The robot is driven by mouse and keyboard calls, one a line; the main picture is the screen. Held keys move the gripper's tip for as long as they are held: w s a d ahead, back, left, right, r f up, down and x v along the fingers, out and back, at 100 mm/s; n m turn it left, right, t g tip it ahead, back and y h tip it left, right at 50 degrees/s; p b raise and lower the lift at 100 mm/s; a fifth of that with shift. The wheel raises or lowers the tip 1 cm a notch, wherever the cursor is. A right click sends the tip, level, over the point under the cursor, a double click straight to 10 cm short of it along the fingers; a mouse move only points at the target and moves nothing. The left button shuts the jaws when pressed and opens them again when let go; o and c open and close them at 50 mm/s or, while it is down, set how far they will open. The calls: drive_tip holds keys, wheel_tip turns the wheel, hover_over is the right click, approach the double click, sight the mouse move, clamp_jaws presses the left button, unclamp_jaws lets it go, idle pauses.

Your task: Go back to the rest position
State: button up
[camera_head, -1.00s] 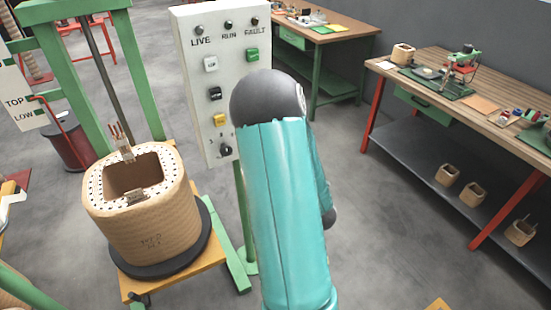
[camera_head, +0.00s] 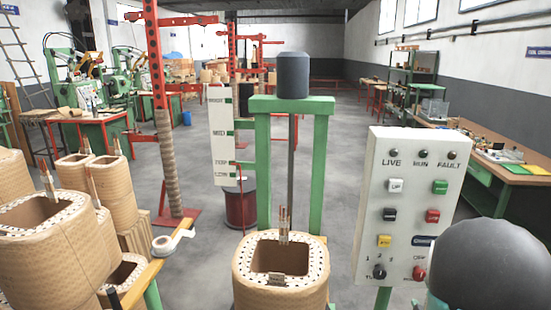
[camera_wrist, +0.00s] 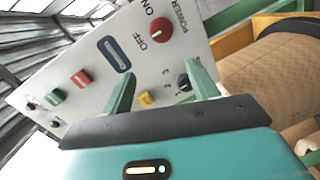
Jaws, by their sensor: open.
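My gripper (camera_wrist: 160,69) shows in the wrist view with its two green fingers apart and nothing between them. In the head view the same white panel (camera_head: 376,165) stands upright at the right. My arm shows only as a dark rounded joint at the lower right; the gripper is hidden there. A tan coil (camera_head: 250,292) stands at the bottom centre, and tan winding shows in the wrist view (camera_wrist: 275,75).
Several coils (camera_head: 60,250) crowd the left. A red post (camera_head: 156,80) stands beyond them. A workbench (camera_head: 490,165) is at the far right. Grey floor is open in the middle.

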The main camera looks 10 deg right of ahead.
drive_tip(key=s+a+r+m+g+y, duration=0.1)
drive_tip(key=a+r+m+g, duration=0.3)
drive_tip(key=a, duration=0.4)
drive_tip(key=a+r+m+g+y, duration=0.1)
drive_tip(key=a+r+m+y, duration=0.1)
drive_tip(key=a+r+m, duration=0.5)
drive_tip(key=s+a+r+g+y, duration=0.2)
drive_tip(key=s+a+r+g, duration=0.1)
drive_tip(key=s+a, duration=1.2)
drive_tip(key=shift+a+g+y, duration=0.35)
drive_tip(key=shift+g+y, duration=0.05)
drive_tip(key=shift+g, duration=0.4)
